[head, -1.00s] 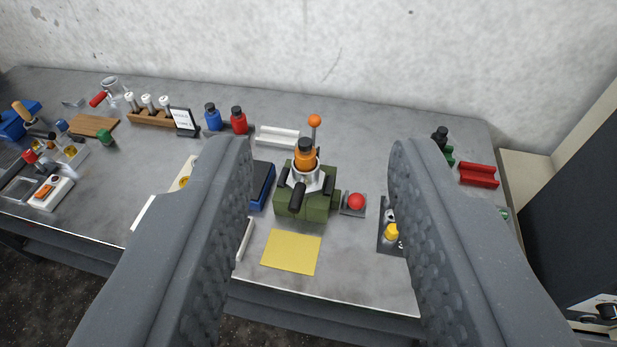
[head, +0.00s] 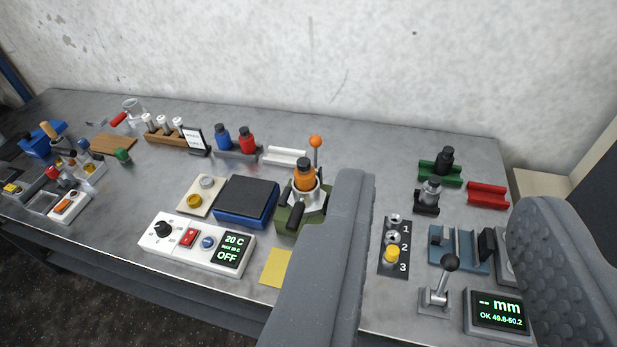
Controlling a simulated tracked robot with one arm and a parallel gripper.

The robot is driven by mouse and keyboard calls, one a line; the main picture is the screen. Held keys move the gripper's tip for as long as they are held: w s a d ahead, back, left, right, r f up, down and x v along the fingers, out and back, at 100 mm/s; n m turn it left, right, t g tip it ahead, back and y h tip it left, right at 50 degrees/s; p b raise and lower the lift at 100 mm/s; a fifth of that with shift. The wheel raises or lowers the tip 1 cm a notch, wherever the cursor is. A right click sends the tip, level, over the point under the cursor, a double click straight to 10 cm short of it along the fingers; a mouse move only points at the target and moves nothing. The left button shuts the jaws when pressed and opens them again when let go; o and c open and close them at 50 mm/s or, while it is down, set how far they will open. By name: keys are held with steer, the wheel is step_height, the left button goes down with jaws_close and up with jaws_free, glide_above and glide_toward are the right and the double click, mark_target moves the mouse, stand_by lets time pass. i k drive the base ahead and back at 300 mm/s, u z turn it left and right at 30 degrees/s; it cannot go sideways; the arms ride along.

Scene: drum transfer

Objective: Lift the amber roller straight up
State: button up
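The amber roller (head: 304,179) is an orange cylinder with a black top. It stands upright in the metal collar of a green fixture (head: 285,222) near the middle of the table. A black handle sticks out at the front of the fixture, and an orange-knobbed lever (head: 316,143) stands behind it. My gripper (head: 447,200) is open and empty, its two grey fingers wide apart in the foreground. Both fingers lie to the right of the roller in the picture. The left finger hides the right part of the fixture.
Left of the fixture are a blue box with a dark top (head: 247,198) and a white control panel (head: 197,240). Between my fingers show a numbered panel (head: 393,262), a black-knobbed lever (head: 437,287) and a gauge display (head: 498,312). Red and blue bottles stand behind.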

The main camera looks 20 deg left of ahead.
mark_target(303, 174)
steer(key=i, duration=1)
